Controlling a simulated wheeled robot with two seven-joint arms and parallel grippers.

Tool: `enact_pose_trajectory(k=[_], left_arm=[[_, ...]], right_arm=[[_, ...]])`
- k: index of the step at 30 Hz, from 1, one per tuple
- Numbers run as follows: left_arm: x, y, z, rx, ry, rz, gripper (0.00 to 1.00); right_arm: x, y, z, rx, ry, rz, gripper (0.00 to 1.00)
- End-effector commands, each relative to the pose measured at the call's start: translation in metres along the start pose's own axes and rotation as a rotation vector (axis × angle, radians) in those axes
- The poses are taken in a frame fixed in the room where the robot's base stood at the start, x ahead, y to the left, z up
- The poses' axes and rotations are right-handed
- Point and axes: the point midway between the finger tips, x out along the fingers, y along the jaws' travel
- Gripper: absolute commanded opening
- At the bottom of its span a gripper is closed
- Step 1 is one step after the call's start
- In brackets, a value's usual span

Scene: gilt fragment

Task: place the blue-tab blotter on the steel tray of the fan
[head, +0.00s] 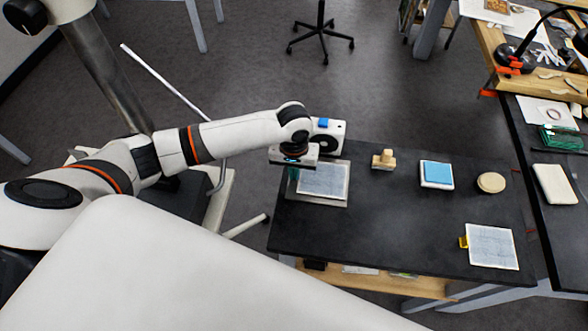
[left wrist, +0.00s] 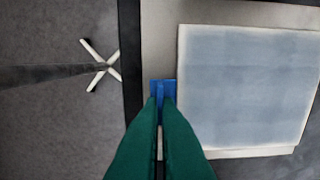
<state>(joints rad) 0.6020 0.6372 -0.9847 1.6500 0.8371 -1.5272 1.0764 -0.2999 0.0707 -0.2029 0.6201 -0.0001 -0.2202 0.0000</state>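The blue-tab blotter (head: 323,180) is a pale grey-blue square sheet with a light border. It lies flat over the steel tray (head: 318,203) in front of the white fan (head: 330,138); I cannot tell if it fully touches the tray. In the left wrist view the blotter (left wrist: 245,85) lies within the tray (left wrist: 165,30), its blue tab (left wrist: 162,86) at its left edge. My left gripper (head: 292,172) is at the tray's left side. Its green fingers (left wrist: 160,98) are close together on the tab. My right gripper is not in view.
On the dark table stand a wooden stamp-like block (head: 383,160), a blue-topped pad (head: 437,174) and a round tan disc (head: 491,182). Another blotter with a yellow tab (head: 492,246) lies at the front right. The table's middle is clear.

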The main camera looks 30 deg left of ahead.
Motion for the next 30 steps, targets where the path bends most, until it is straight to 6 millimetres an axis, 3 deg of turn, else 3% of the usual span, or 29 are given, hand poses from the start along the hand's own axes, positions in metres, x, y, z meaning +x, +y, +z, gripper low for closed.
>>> enact_pose_trajectory(k=[2,7,17,23,30], left_arm=[[0.002,0.0,0.0,0.0,0.001,0.0,0.0],[0.002,0.0,0.0,0.0,0.0,0.0,0.24],[-0.001,0.0,0.001,0.0,-0.001,0.0,0.24],[-0.028,0.0,0.001,0.002,-0.004,-0.002,0.24],[-0.081,-0.001,0.001,0.001,-0.004,-0.003,0.24]], right_arm=[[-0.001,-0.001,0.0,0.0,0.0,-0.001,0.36],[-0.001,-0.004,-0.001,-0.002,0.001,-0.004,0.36],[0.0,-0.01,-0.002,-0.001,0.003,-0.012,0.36],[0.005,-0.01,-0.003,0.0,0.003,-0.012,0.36],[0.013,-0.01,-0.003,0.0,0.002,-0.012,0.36]])
